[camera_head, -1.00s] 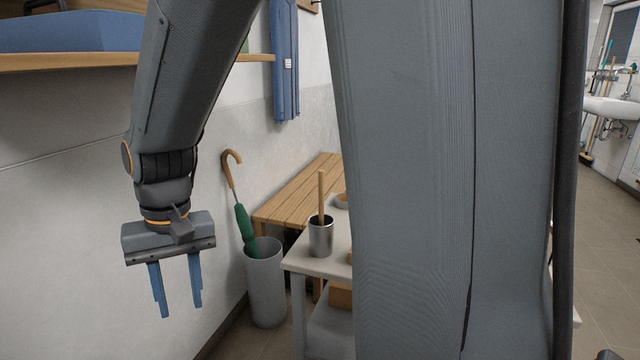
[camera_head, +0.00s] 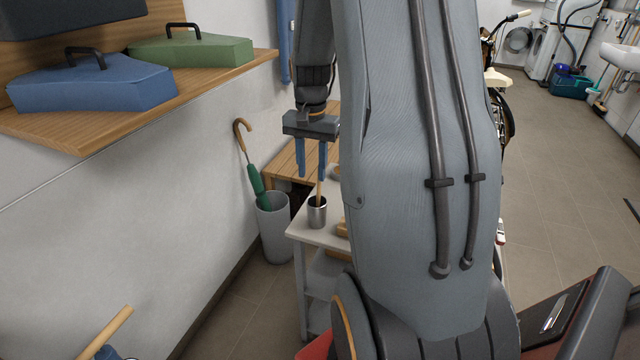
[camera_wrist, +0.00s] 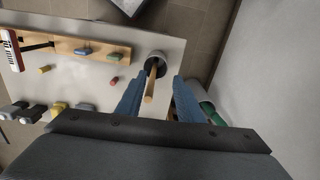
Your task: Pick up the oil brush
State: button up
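The oil brush (camera_head: 320,190) shows as a wooden handle standing up out of a metal cup (camera_head: 317,213) on a light table; its lower end is hidden in the cup. My gripper (camera_head: 312,172) is open, with two blue fingers pointing down above the cup and close to the handle. In the wrist view, the handle (camera_wrist: 150,83) appears between the open fingers (camera_wrist: 159,82), nearer the left one, with the cup (camera_wrist: 157,56) beyond. I cannot tell whether a finger touches the handle.
A green umbrella (camera_head: 254,180) stands in a grey bin (camera_head: 273,232) left of the light table (camera_head: 318,238). A wooden bench (camera_head: 285,165) is behind. A shelf (camera_head: 60,135) holds blue and green cases. Several small items lie on the tabletop (camera_wrist: 70,75).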

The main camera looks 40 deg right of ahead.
aim_at(317, 194)
jog(key=shift+m, duration=0.3)
jog(key=shift+d+f+p, duration=0.25)
jog(key=shift+f+p, duration=0.2)
jog(key=shift+f, duration=0.75)
jog(key=shift+d+f+p, duration=0.2)
jog(key=shift+f+p, duration=0.25)
jog(key=shift+f, duration=0.75)
jog(key=shift+d+f+p, duration=0.25)
jog(key=shift+f+p, duration=0.2)
jog(key=shift+f, duration=0.75)
grip_shut()
grip_release()
